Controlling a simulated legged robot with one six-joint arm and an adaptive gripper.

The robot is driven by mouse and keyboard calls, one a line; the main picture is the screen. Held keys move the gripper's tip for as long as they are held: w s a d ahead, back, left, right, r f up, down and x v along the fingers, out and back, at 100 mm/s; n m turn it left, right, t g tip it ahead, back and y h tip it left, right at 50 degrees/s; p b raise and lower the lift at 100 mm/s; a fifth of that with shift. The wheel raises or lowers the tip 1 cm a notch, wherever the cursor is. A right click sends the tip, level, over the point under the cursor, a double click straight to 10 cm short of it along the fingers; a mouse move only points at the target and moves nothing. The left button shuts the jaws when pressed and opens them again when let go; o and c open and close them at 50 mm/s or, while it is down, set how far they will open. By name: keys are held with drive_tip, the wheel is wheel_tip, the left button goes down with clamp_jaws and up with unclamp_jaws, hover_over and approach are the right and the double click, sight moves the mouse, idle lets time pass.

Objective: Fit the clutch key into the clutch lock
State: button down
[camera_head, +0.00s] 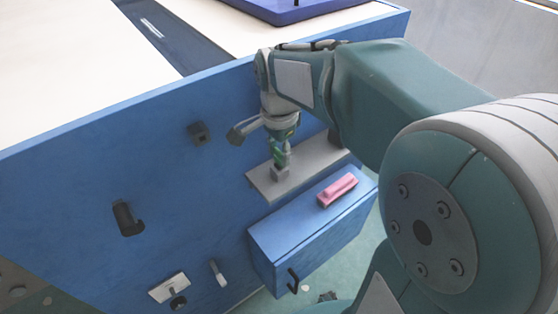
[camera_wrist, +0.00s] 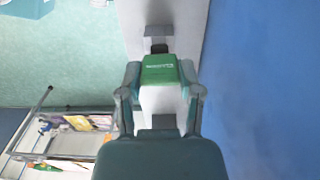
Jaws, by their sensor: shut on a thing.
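My gripper (camera_head: 281,150) points down at the blue workbench's side, above a grey shelf plate. In the wrist view my gripper (camera_wrist: 159,75) is shut on a block with a green, white-lettered face, which I take to be the clutch key (camera_wrist: 158,68). Its green also shows between the fingers in the head view. A dark piece lies between the green face and a small grey block, probably the clutch lock (camera_wrist: 158,32), which also stands on the plate in the head view (camera_head: 281,174). I cannot tell whether key and lock touch.
The grey plate (camera_head: 262,184) juts from the bench side. Below it a blue box (camera_head: 285,240) carries a pink-topped block (camera_head: 338,189). Black hooks (camera_head: 127,218) and small fittings (camera_head: 169,288) stick out at the left. A cluttered rack (camera_wrist: 70,145) shows in the wrist view.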

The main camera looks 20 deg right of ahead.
drive_tip(key=shift+r, duration=1.6)
drive_tip(key=shift+r, duration=1.95)
